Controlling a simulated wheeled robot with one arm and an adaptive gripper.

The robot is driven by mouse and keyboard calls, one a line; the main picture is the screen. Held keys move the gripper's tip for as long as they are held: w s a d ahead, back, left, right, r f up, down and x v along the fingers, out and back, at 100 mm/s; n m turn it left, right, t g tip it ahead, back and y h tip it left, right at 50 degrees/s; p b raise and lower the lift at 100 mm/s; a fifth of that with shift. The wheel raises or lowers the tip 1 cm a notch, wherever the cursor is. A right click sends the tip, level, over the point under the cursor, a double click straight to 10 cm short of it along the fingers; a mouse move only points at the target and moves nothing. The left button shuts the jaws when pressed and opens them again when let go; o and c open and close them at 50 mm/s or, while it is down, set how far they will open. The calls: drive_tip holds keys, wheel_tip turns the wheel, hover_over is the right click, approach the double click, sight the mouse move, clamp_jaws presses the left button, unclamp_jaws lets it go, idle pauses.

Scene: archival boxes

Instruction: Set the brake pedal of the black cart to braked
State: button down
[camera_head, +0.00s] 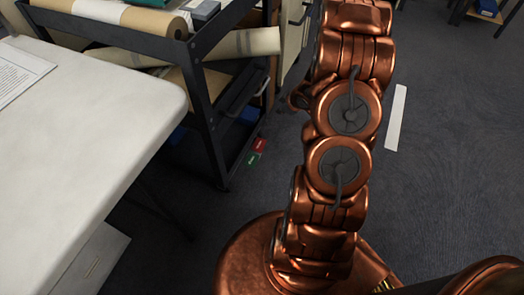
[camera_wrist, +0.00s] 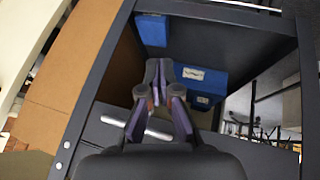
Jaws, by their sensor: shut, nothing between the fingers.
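The black cart (camera_head: 205,105) stands at the upper left in the head view, loaded with rolls and boxes. Small red (camera_head: 259,145) and green (camera_head: 253,159) patches show low at its near right corner, close to the floor. I cannot make out the brake pedal itself or its setting. In the wrist view, my gripper (camera_wrist: 159,70) is shut and empty, its fingertips together in front of the cart's dark frame (camera_wrist: 230,14). I cannot tell whether it touches anything. My gripper does not show in the head view.
A white table (camera_head: 90,120) fills the left of the head view. Blue boxes (camera_wrist: 203,77) and a brown panel (camera_wrist: 80,60) show around my gripper in the wrist view.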

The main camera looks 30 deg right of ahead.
wheel_tip(320, 180, down, 13)
drive_tip(key=s+a+t+y+b, duration=0.1)
drive_tip(key=a+y+b, duration=0.1)
drive_tip(key=b, duration=0.4)
drive_tip(key=shift+a+n+t+y, duration=0.4)
drive_tip(key=shift+y, duration=0.1)
drive_tip(key=shift+f, duration=0.15)
drive_tip(key=b, duration=0.4)
hover_over(257, 142)
drive_tip(key=s, duration=0.3)
wheel_tip(257, 142, down, 7)
drive_tip(key=shift+f, duration=0.1)
drive_tip(key=shift+w+d+f+b, duration=0.1)
drive_tip(key=shift+d+f+b, duration=0.1)
drive_tip(key=shift+f+b, duration=0.3)
drive_tip(key=shift+d+f+b, duration=0.15)
drive_tip(key=shift+f+b, duration=0.1)
drive_tip(key=shift+f, duration=0.45)
drive_tip(key=shift+w+d+f+b, duration=0.15)
drive_tip(key=shift+f+b, duration=0.15)
drive_tip(key=shift+f, duration=0.3)
